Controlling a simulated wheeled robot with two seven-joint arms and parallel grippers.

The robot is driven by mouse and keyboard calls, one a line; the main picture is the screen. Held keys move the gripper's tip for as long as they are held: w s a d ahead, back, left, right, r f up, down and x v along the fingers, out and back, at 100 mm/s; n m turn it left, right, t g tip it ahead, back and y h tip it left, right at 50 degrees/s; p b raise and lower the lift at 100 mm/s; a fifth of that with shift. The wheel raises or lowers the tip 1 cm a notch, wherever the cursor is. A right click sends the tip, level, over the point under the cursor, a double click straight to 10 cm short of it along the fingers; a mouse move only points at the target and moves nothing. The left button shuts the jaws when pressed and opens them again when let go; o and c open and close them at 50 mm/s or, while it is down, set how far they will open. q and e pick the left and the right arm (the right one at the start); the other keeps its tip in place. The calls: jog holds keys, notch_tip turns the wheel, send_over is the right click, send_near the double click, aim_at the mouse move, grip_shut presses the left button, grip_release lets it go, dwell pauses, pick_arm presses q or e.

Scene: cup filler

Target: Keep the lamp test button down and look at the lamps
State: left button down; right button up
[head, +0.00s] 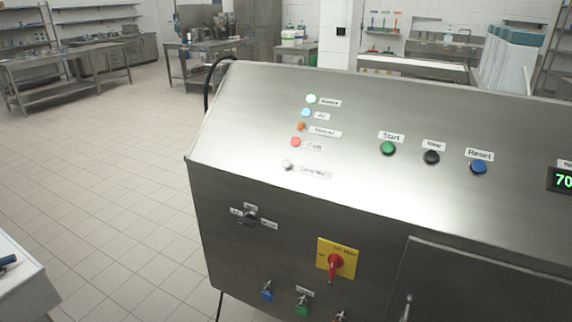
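The lamp test button (287,165) is a small pale grey button at the lower left of the sloped steel panel, with a small label to its right. Nothing touches it. Above it is a slanting column of lamps: a pale green lamp (311,98) at the top, then a light blue lamp (305,112), an orange lamp (301,126) and a red lamp (295,141). The top two look bright, the orange one duller; with the panel glare I cannot tell surely which are lit. Neither of my grippers is in view.
The panel (240,110) also carries a green Start button (388,148), a black button (431,157), a blue Reset button (479,167) and a green-digit display (563,180). Below are a black selector (250,218) and a red switch (335,264) on yellow. Open tiled floor lies left.

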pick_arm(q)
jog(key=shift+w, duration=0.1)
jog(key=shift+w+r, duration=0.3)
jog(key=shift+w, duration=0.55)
